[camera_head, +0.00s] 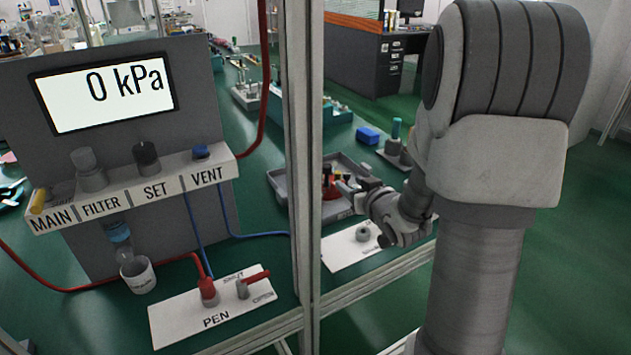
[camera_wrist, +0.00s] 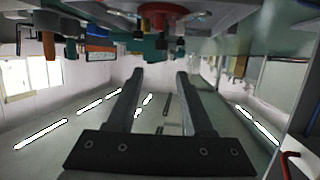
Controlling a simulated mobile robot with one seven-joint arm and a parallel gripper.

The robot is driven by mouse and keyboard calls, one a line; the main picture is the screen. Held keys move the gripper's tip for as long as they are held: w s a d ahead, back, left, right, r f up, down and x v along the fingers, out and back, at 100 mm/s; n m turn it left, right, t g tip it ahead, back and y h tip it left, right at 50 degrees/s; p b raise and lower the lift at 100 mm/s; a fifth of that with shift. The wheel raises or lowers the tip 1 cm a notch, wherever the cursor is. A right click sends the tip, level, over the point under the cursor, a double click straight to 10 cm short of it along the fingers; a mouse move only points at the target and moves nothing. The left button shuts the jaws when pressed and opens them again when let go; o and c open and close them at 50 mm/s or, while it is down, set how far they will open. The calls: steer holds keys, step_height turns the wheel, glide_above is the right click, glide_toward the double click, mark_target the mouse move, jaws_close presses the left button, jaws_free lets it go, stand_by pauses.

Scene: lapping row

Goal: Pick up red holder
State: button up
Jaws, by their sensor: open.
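The red holder (camera_head: 329,190) stands in a grey tray (camera_head: 279,188) on the green bench, with a dark part on top of it; my gripper partly hides its right side in the head view. In the wrist view, which looks upside down, a round red piece that looks like the holder (camera_wrist: 160,12) is at the top centre, beyond the fingertips. My gripper (camera_head: 346,186) is just right of the holder, its fingers pointing left towards it. In the wrist view the two fingers (camera_wrist: 160,73) are apart with nothing between them. Whether a finger touches the holder I cannot tell.
A metal frame post (camera_head: 303,160) stands left of my gripper, close to the tray. A white plate with a grey knob (camera_head: 362,235) lies in front. A blue box (camera_head: 367,135) and a green-topped piece (camera_head: 396,132) are behind. A pressure panel (camera_head: 130,180) fills the left.

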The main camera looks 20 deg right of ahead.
steer(key=b, duration=0.2)
glide_toward(327, 166)
steer(key=x, duration=0.5)
steer(key=shift+s+d+f, duration=0.1)
steer(key=shift+d+f, duration=0.05)
steer(key=shift+f, duration=0.2)
steer(key=shift+r+b+x, duration=0.2)
steer(key=shift+b+x, duration=0.75)
steer(key=shift+x, duration=1.8)
steer(key=shift+c, duration=0.4)
jaws_close()
steer(key=shift+r, duration=0.15)
